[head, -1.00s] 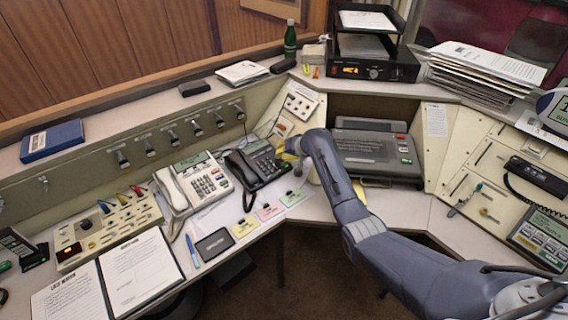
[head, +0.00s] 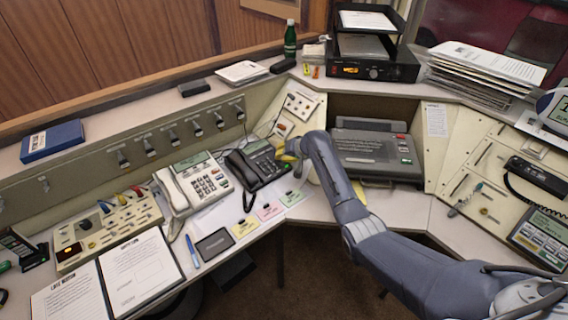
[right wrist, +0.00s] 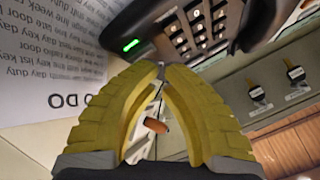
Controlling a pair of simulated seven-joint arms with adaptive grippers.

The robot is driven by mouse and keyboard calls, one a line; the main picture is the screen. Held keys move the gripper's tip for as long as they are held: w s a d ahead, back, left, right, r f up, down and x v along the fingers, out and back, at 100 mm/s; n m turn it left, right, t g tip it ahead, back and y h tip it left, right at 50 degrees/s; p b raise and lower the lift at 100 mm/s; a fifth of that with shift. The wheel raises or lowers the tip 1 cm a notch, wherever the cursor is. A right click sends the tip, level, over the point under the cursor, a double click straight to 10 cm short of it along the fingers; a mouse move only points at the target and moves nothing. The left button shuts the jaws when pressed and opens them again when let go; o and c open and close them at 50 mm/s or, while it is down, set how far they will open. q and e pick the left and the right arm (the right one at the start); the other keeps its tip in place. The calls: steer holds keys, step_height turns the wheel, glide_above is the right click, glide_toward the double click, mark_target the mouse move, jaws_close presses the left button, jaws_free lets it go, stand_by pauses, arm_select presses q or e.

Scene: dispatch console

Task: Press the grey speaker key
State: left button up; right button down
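The black desk phone (head: 262,160) stands at the corner end of the left desk, with a display, a keypad and a handset on its left. In the right wrist view its key rows (right wrist: 198,32) and a lit green bar (right wrist: 131,45) show just beyond the fingertips. I cannot pick out the grey speaker key for certain. My right gripper (right wrist: 161,66) has yellow fingers that meet at the tips, with nothing held between them. In the head view the right gripper (head: 287,158) is at the phone's right side, partly hidden by my arm. Contact cannot be told. My left gripper is not in view.
A white desk phone (head: 200,182) stands left of the black one. Coloured cards (head: 268,211) lie in front. A dark console unit (head: 375,155) sits right of my forearm. In the wrist view a printed sheet (right wrist: 60,60) lies at left.

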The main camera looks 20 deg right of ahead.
steer(key=shift+f, duration=0.35)
stand_by(0.7)
steer(key=shift+r, duration=0.75)
steer(key=shift+s+d+r, duration=0.1)
steer(key=shift+s+r, duration=0.1)
steer(key=shift+r, duration=1.05)
steer(key=shift+s+d+r, duration=0.1)
steer(key=shift+s+r, duration=0.1)
steer(key=shift+r, duration=1.05)
